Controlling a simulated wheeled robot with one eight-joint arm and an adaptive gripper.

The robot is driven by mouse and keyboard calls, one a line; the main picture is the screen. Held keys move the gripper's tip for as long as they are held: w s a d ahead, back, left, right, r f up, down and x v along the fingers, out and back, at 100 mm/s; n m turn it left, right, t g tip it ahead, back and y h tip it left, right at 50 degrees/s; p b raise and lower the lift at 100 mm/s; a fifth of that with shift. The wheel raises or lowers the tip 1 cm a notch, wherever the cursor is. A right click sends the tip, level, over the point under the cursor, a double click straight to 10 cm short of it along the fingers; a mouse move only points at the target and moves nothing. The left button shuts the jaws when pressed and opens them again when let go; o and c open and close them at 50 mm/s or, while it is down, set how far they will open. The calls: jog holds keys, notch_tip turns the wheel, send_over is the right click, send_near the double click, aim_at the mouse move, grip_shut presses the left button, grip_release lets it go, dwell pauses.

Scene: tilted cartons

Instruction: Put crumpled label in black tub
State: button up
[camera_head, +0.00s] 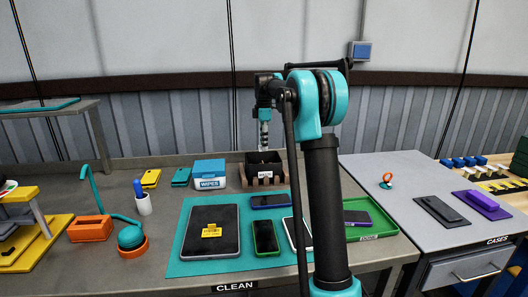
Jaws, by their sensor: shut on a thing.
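The black tub (252,158) stands at the back of the grey bench, with a small white tag on its front. My gripper (264,145) points straight down above the tub's opening, apart from its rim as far as I can tell. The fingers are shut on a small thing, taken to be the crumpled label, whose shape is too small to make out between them. My arm crosses the middle of the view and hides part of the bench right of the tub.
A blue and white wipes box (209,174) stands left of the tub, close by. A brown slotted rack (278,181) sits by the tub. In front, a teal mat (184,257) holds a tablet (210,247) and phones. A green tray (385,227) lies at right.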

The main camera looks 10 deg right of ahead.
jog(key=shift+f, duration=1.95)
jog(key=shift+f, duration=0.4)
jog(key=shift+f, duration=0.2)
jog(key=o, duration=0.7)
jog(key=shift+c, duration=0.2)
jog(key=shift+r, duration=0.15)
notch_tip(320, 180, up, 13)
